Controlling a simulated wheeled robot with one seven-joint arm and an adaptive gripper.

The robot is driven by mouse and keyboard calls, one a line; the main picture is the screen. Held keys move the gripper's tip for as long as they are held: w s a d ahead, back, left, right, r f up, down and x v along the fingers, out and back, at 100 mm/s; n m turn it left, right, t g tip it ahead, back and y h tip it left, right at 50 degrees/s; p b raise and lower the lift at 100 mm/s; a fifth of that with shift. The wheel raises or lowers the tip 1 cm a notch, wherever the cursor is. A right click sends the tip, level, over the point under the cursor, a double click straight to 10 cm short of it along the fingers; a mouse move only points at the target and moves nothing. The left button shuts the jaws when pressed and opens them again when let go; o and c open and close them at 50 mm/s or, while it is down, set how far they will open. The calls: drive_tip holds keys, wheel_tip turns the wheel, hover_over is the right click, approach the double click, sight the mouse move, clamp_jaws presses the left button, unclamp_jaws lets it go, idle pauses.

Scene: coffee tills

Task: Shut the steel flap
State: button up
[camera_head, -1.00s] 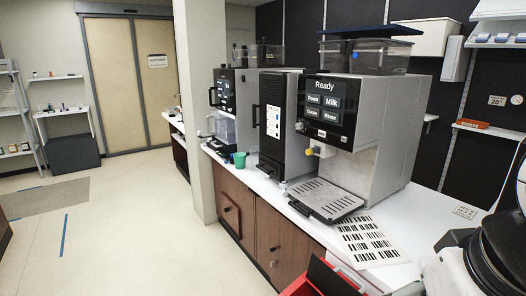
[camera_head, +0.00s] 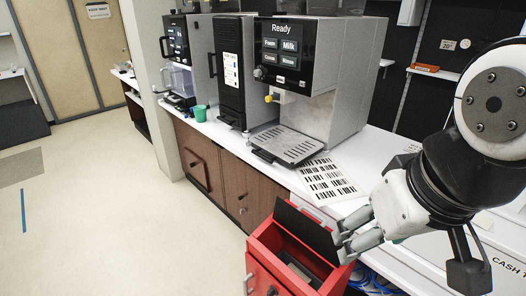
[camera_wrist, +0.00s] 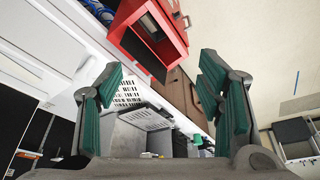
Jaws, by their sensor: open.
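A dark grey flap (camera_head: 306,226) stands raised at the back edge of an open red box (camera_head: 262,262); it is the only flap that I can make out. The box's inside shows, with grey parts in it. My gripper (camera_head: 345,242) is just right of the flap, by the box's right rear corner; I cannot tell whether it touches. In the wrist view the fingers of my gripper (camera_wrist: 160,72) are spread wide with nothing between them. The red box (camera_wrist: 172,25) and the dark flap (camera_wrist: 147,58) show beyond the fingertips.
Blue cables (camera_head: 375,280) lie right of the box. The floor at left is clear.

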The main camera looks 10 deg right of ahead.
drive_tip(key=shift+w, duration=0.1)
drive_tip(key=c, duration=0.4)
drive_tip(key=shift+w+r, duration=0.1)
drive_tip(key=shift+w, duration=0.25)
drive_tip(key=c, duration=0.5)
drive_tip(key=w+m, duration=0.1)
drive_tip(key=w, duration=0.2)
drive_tip(key=w+d+m+g, duration=0.1)
drive_tip(key=w, duration=0.2)
drive_tip(key=w+m+y, duration=0.1)
drive_tip(key=w, duration=0.3)
drive_tip(key=shift+w+d, duration=0.1)
drive_tip(key=shift+d, duration=0.15)
clamp_jaws()
drive_tip(key=m+g+h, duration=0.1)
drive_tip(key=m+g, duration=0.2)
drive_tip(key=m, duration=0.5)
hover_over(334, 212)
drive_tip(key=s+a, duration=0.2)
wheel_tip(334, 212, down, 24)
drive_tip(key=f, duration=0.9)
drive_tip(key=shift+s+d+f, duration=0.15)
drive_tip(key=shift+d+f, duration=0.05)
drive_tip(key=shift+f, duration=0.2)
